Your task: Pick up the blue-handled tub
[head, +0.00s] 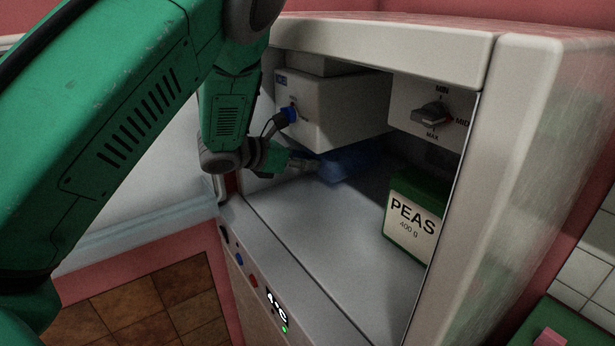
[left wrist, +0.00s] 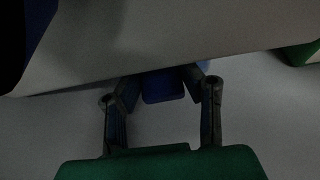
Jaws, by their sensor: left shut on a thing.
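In the head view my left arm reaches into an open fridge-like cabinet from the left. My left gripper (head: 308,164) is low inside it, beneath a white box unit. It is shut on a blue thing (head: 345,167), which looks like the blue-handled tub, in shadow near the cabinet floor. In the left wrist view my left gripper (left wrist: 163,80) has its two fingers on either side of a blue part (left wrist: 162,86), probably the handle. The rest of the tub is mostly hidden under the white unit. My right gripper is not in view.
The white box unit (head: 335,108) hangs low, just above my gripper. A green and white PEAS box (head: 413,218) stands to the right. A MIN–MAX dial (head: 433,113) is on the back right. The cabinet floor (head: 320,235) in front is clear.

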